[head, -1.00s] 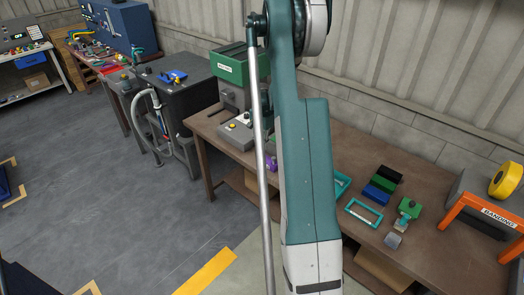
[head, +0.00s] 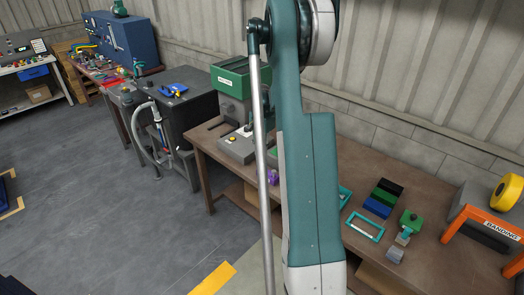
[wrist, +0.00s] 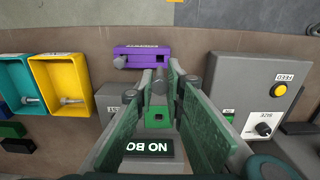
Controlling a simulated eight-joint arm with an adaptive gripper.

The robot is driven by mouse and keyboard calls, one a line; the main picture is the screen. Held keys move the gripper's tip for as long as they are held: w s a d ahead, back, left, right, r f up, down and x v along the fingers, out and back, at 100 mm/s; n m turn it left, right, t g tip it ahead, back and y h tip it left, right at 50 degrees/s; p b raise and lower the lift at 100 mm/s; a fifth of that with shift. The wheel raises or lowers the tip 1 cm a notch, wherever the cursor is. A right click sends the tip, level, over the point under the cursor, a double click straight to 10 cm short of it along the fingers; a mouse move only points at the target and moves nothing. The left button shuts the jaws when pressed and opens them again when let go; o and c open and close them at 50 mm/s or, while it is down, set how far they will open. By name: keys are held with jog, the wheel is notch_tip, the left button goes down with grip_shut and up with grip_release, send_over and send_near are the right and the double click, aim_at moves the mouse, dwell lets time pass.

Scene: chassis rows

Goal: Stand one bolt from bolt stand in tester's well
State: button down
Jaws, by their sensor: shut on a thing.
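In the wrist view my gripper (wrist: 159,82) is shut on a grey bolt (wrist: 158,88), seen between the fingertips and partly hidden by them. Beyond the fingertips is the purple bolt stand (wrist: 130,51), with a dark opening at its right and a grey bolt at its left. Below the held bolt in the picture is a green block (wrist: 158,117) with a dark square hole, on the grey tester (wrist: 108,96), whose display begins "NO BO". I cannot tell whether the bolt is over or inside the hole. The purple stand also shows in the head view (head: 272,177), where my arm hides my gripper.
A yellow tray (wrist: 88,75) and a teal tray (wrist: 10,70) hold bolts at the left. A grey unit (wrist: 235,75) with a yellow button and a knob stands close at the right. An orange banding frame (head: 480,221) stands at the bench's right.

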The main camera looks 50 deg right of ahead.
jog(key=shift+r, duration=0.1)
dwell(0.7)
jog(key=shift+r+p, duration=0.95)
jog(key=shift+r, duration=3.65)
jog(key=d+f, duration=0.1)
jog(key=d, duration=1.2)
jog(key=shift+d+p, duration=0.25)
jog(key=shift+p, duration=0.15)
jog(key=shift+f, duration=0.1)
notch_tip(320, 180, down, 10)
jog(key=b, duration=0.4)
jog(key=shift+f+b, duration=0.15)
jog(key=shift+b, duration=0.2)
